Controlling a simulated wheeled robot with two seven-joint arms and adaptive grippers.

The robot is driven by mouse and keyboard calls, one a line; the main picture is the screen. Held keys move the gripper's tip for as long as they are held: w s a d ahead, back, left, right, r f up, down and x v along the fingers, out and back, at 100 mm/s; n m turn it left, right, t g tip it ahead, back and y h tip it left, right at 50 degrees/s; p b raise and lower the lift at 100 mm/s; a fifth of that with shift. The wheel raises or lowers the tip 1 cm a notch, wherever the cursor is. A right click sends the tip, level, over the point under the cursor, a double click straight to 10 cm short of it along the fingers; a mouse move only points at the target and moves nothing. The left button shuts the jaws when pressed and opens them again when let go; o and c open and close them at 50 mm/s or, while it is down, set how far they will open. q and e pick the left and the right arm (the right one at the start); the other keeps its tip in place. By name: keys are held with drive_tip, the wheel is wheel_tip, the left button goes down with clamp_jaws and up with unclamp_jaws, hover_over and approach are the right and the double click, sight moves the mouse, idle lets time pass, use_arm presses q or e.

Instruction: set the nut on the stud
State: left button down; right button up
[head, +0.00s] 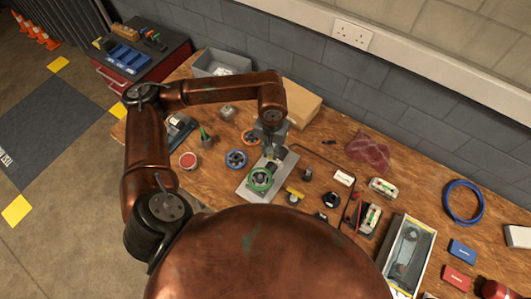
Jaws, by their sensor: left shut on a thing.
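My left gripper (272,148) points down over the far end of a grey metal plate (254,190) on the wooden bench. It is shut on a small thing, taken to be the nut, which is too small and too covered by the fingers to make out. A green ring-shaped part (260,179) sits on the plate, just nearer than the gripper. I cannot pick out the stud clearly; the gripper and arm cover that part of the plate. I cannot tell whether the held thing touches anything below. My right gripper is not in view.
A cardboard box (303,101) stands behind, and a grey bin (220,63) farther left.

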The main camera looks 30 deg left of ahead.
sight(260, 175)
use_arm(q)
drive_tip(key=s+a+f+n+p, duration=0.1)
drive_tip(key=f+n+p, duration=0.1)
drive_tip(key=n, duration=0.1)
drive_tip(key=s+f+n+p, duration=0.1)
drive_tip(key=f+n, duration=0.1)
drive_tip(key=n, duration=0.2)
drive_tip(key=s+a+f+n+p, duration=0.1)
drive_tip(key=f+n+p, duration=0.1)
drive_tip(key=n, duration=0.1)
drive_tip(key=shift+s+a+n+p, duration=0.3)
drive_tip(key=shift+n+p, duration=0.05)
drive_tip(key=shift+n, duration=0.05)
drive_tip(key=shift+f, duration=0.35)
drive_tip(key=shift+f+b, duration=0.4)
drive_tip(key=shift+f, duration=0.15)
wheel_tip(260, 175, down, 2)
drive_tip(key=shift+b, duration=0.45)
drive_tip(key=shift+f, duration=0.4)
drive_tip(key=shift+f+b, duration=0.25)
drive_tip(key=shift+b, duration=0.1)
